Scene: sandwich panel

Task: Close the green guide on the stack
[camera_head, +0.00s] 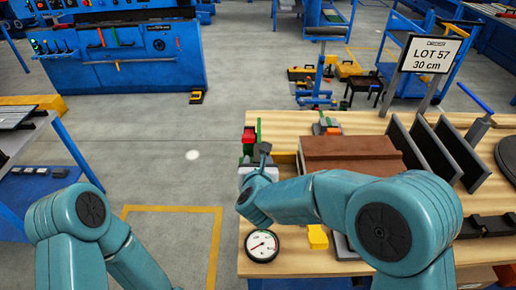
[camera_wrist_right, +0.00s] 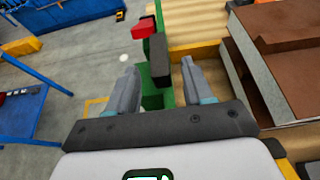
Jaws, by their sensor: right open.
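The stack (camera_head: 348,146) of brown-topped panels lies on the wooden table; in the right wrist view its brown and grey layers (camera_wrist_right: 286,32) are at the upper right. A green guide (camera_wrist_right: 165,98) stands left of the stack, with a dark upright handle (camera_wrist_right: 159,62) and a red block (camera_wrist_right: 144,28). In the head view its green part (camera_head: 258,131) shows at the table's left edge. My right gripper (camera_wrist_right: 159,84) is open, its fingers on either side of the handle's lower end; contact cannot be told. In the head view the right gripper (camera_head: 264,154) is small and partly hidden. My left gripper is out of view.
A round gauge (camera_head: 262,245) and a yellow block (camera_head: 317,237) lie near the front left of the table. Dark upright plates (camera_head: 431,150) and a LOT 57 sign (camera_head: 431,54) stand to the right. Another clamp-like piece (camera_head: 326,127) sits behind the stack.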

